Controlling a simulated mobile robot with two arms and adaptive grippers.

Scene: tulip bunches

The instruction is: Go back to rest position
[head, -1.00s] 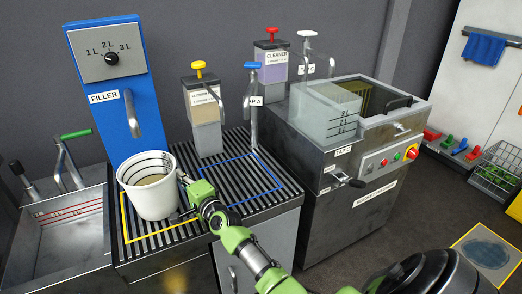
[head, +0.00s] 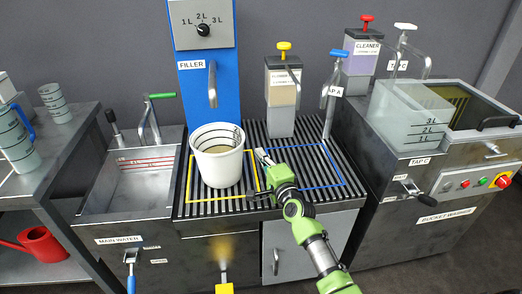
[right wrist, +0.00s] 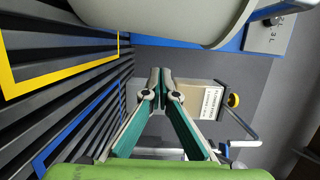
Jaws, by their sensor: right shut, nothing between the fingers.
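My right gripper (head: 262,160) is low over the slatted rack, just to the right of the white bucket (head: 218,168). In the right wrist view its two fingers (right wrist: 160,75) meet at the tips with nothing between them. The bucket stands upright on the rack inside the yellow outline, with some pale liquid in it. Its wall fills the top of the right wrist view (right wrist: 170,12), close to the fingers; I cannot tell whether they touch. My left gripper does not show.
The blue filler panel (head: 203,100) stands behind the bucket. A yellow-topped dispenser (head: 282,95) and tap A (head: 331,95) stand behind the rack. A red watering can (head: 42,244) sits on the left shelf.

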